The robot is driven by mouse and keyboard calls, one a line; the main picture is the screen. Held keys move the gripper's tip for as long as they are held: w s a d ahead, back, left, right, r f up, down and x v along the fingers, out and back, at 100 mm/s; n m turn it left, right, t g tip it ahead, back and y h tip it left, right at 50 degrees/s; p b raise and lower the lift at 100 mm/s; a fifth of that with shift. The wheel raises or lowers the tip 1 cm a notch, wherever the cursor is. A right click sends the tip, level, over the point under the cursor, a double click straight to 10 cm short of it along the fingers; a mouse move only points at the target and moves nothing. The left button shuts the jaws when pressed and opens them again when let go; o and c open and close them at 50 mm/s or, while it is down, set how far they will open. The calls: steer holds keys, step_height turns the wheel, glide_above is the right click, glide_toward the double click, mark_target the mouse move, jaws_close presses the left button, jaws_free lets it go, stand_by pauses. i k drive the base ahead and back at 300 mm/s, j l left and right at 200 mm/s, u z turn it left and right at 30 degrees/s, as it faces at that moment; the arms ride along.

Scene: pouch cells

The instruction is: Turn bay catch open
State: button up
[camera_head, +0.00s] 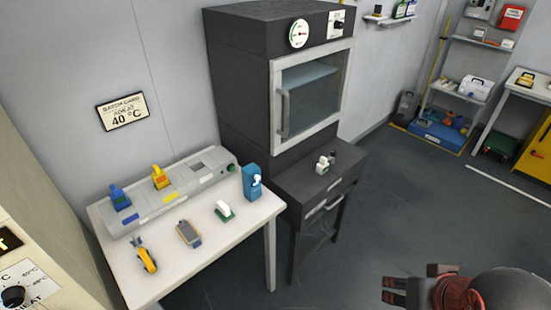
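A long grey bay unit (190,190) lies along the back of the white table. A blue piece (119,197) and a yellow piece (160,177) stand up from its left and middle bays. The right bay shows a dark square (197,167) on top. A small green knob-like part (232,168) is at the unit's right end; I cannot tell whether it is the bay catch or how it is turned. My gripper (393,291) is at the bottom right, pointing left, far from the bay unit and touching nothing. Its finger opening is too small to judge.
On the white table (180,265) are a yellow-and-black tool (146,259), a grey device (188,233), a green-and-white item (224,210) and a blue holder (252,182). A dark oven cabinet (240,100) stands right of it. Open floor (430,210) lies between the cabinet and my gripper.

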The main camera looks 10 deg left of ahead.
mark_target(333, 154)
steer(key=u, duration=0.25)
steer(key=i+l, duration=0.3)
steer(key=i, duration=0.2)
steer(key=i+l, duration=0.3)
steer(key=i, duration=0.15)
steer(key=i+l+z, duration=0.1)
steer(key=i+l, duration=0.25)
steer(key=i, duration=0.15)
steer(key=i+l, duration=0.25)
steer(key=i, duration=0.25)
